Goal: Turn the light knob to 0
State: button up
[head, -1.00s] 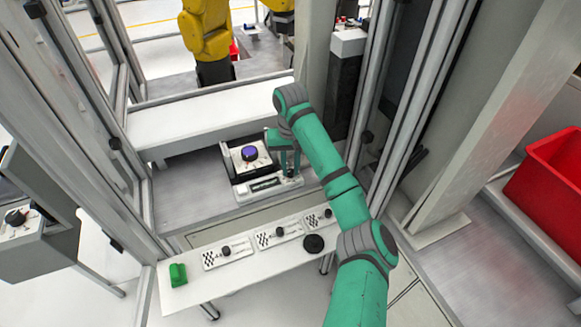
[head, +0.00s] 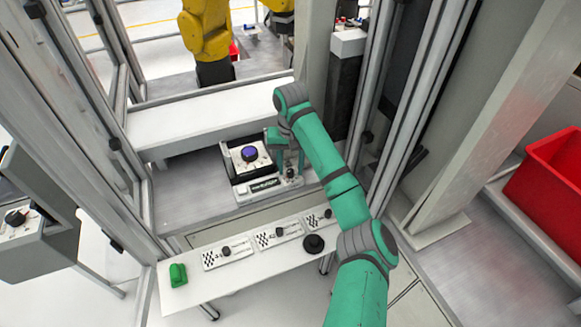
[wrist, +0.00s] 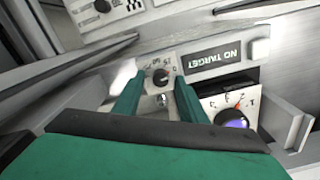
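The control box (head: 241,176) has a small black knob (head: 291,173) at its front right corner. In the wrist view this knob (wrist: 160,77) sits on a white plate with printed numbers, too blurred to read its setting. My gripper (head: 288,162) is over this corner. In the wrist view my gripper (wrist: 156,80) is open, its green fingers on either side of the knob with gaps visible. A display (wrist: 220,58) beside it reads "NO TARGET". A larger purple-topped dial (head: 249,153) sits on the box, with a red pointer showing in the wrist view (wrist: 230,118).
A white shelf (head: 188,298) in front holds several knob panels (head: 228,251), a black round knob (head: 313,243) and a green object (head: 178,274). Metal posts flank the opening. A yellow arm (head: 205,30) stands behind; a red bin (head: 550,170) is at right.

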aim_at(291, 170)
jog(key=shift+w+r, duration=0.1)
jog(key=shift+r, duration=0.15)
notch_tip(291, 170, up, 10)
jog(key=shift+r, duration=0.15)
dwell(0.4)
dwell(0.3)
